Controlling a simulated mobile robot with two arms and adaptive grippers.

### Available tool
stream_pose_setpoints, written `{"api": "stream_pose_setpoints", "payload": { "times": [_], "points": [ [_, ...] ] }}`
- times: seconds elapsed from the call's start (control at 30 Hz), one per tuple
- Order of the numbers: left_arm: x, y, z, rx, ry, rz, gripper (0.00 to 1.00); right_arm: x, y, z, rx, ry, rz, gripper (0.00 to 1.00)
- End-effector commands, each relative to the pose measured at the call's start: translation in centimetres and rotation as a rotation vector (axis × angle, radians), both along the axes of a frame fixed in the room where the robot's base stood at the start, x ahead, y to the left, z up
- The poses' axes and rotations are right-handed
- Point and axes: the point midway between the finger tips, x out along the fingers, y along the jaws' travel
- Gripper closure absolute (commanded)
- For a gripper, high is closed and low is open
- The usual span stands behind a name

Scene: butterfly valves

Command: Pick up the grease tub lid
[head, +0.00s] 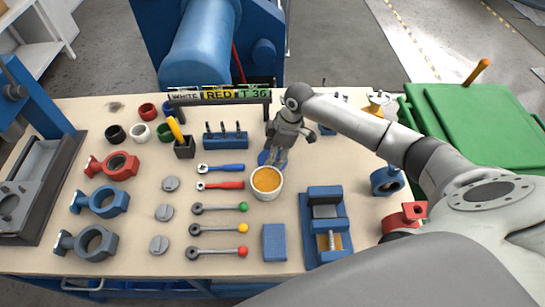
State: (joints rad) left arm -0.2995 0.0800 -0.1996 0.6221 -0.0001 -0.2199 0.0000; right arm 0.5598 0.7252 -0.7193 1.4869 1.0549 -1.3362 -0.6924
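The grease tub (267,181) is a white open tub of orange-yellow grease, standing upright near the middle of the bench. The grease tub lid (262,158) appears as a blue disc just behind the tub, mostly covered by my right gripper. My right gripper (277,161) points down with its fingertips at the lid. I cannot tell whether the fingers are closed on its edge or just around it. My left gripper is not in view.
Left of the tub lie a blue-handled tool (221,169), a red-handled tool (220,185) and several levers with coloured knobs. A blue vise (326,226) stands in front right. A labelled rack (220,96) stands behind. Valve bodies (100,201) fill the left side.

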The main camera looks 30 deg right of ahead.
Motion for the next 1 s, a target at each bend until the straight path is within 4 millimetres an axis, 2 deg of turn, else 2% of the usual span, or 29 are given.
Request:
{"api": "stream_pose_setpoints", "payload": {
  "times": [0.2, 0.5, 0.83, 1.0],
  "points": [
    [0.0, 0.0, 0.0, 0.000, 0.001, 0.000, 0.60, 0.0, 0.0, -0.1, -0.001, 0.000, 0.000, 0.49],
    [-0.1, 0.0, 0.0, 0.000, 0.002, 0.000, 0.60, 0.0, 0.0, -0.1, -0.001, 0.000, 0.000, 0.88],
    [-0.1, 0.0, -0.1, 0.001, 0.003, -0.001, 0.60, 0.0, 0.0, 0.1, 0.000, -0.001, 0.000, 0.88],
    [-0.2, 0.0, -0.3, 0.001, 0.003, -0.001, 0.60, 0.2, 0.0, 2.2, -0.001, -0.006, 0.002, 0.88]
  ]
}}
